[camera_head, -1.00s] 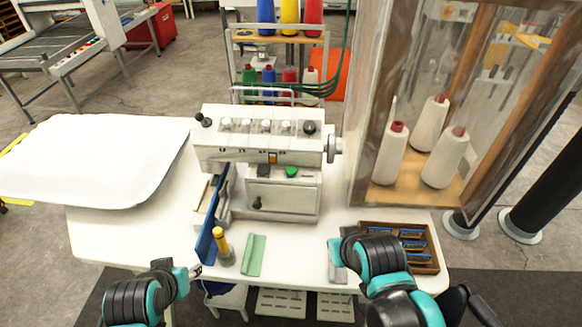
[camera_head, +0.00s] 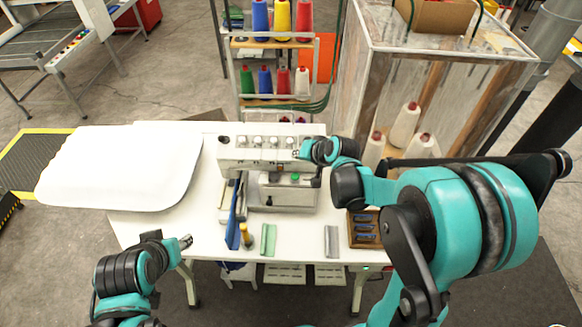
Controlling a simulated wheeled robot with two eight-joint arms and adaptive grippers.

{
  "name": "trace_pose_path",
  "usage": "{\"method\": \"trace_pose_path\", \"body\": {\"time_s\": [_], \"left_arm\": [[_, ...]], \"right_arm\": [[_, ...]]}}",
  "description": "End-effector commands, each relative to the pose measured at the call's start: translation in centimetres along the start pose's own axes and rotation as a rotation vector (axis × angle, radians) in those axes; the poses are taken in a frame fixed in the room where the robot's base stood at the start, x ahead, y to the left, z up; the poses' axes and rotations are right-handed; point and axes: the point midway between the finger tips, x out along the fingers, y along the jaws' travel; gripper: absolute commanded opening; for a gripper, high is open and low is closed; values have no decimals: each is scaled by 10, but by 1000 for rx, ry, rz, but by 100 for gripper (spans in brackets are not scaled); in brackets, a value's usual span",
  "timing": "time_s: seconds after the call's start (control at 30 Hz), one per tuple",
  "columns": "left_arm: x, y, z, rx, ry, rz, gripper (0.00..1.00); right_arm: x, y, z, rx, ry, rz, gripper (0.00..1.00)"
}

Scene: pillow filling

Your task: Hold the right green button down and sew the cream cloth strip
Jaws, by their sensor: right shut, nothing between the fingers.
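The white sewing machine (camera_head: 283,197) stands on the white table. One green button (camera_head: 295,177) shows on its front ledge. My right gripper (camera_head: 299,153) is shut and empty, over the machine's upper right front, above and apart from the button in the picture. Its arm hides the machine's right end. My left gripper (camera_head: 187,241) is low at the left, over the table's front left part, away from the machine; whether it is open is too small to tell. I cannot make out a cream cloth strip for certain.
A blue strip (camera_head: 233,217), yellow-topped tool (camera_head: 246,234), green strip (camera_head: 268,240) and grey strip (camera_head: 332,241) are in front of the machine. A brown tray (camera_head: 351,235) is at the right. A large white pillow (camera_head: 120,165) lies at the left. A thread rack (camera_head: 277,40) stands behind.

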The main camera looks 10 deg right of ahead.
Motion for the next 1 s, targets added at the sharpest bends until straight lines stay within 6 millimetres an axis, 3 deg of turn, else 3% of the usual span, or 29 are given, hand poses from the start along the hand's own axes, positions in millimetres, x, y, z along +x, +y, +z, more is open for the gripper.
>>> {"method": "trace_pose_path", "body": {"time_s": [0.1, 0.57, 1.0], "left_arm": [[-10, 0, -7, 0, 0, 0, 41], [-10, 0, -7, 0, 0, 0, 41], [14, 0, 10, 0, 0, 0, 41]], "right_arm": [[2, -3, -10, 20, 4, -10, 0], [5, -2, -10, 27, 5, -14, 0], [33, 18, 10, 26, 5, -14, 0]]}}
